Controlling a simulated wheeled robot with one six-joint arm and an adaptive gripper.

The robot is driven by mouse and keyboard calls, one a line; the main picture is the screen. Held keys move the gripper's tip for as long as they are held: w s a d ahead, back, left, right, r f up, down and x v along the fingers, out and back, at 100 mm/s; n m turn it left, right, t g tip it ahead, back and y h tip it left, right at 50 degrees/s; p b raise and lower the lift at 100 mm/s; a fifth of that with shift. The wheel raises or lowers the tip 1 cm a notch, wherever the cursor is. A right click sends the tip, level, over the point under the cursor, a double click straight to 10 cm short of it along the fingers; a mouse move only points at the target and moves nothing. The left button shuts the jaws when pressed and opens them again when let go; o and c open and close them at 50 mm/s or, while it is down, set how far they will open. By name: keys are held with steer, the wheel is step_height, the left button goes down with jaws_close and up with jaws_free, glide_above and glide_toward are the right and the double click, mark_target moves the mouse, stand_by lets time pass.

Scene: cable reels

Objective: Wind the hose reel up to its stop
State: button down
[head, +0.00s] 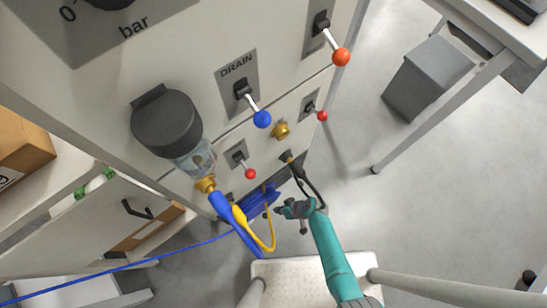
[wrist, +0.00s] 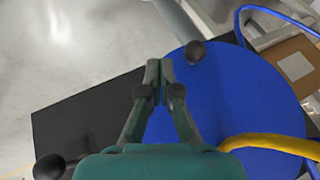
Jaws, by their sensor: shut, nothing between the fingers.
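The hose reel (head: 262,201) is blue and low on the panel's lower face in the head view. In the wrist view its round blue face (wrist: 235,90) fills the middle and right. A dark round knob (wrist: 195,52) shows against the disc near its upper left edge; its mounting is not clear. My gripper (head: 284,210) is just right of the reel in the head view. In the wrist view my gripper (wrist: 159,66) has its fingertips together with nothing between them, left of the knob and apart from it in the picture. The reel's stop cannot be made out.
A yellow hose (wrist: 270,143) crosses the disc's lower part. A blue hose (head: 120,266) runs off left. A second dark knob (wrist: 48,167) is at the lower left, near a black panel (wrist: 85,115). A grey bin (head: 425,78) stands right, with open floor below it.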

steer(key=shift+s+a+f, duration=0.15)
steer(key=shift+s+a, duration=0.15)
steer(key=shift+a, duration=0.3)
steer(key=shift+s+a+f, duration=0.1)
steer(key=shift+s+a, duration=0.15)
steer(key=shift+a, duration=0.35)
steer(key=shift+s+a+f+y, duration=0.15)
steer(key=shift+a+y, duration=0.05)
steer(key=shift+y, duration=0.2)
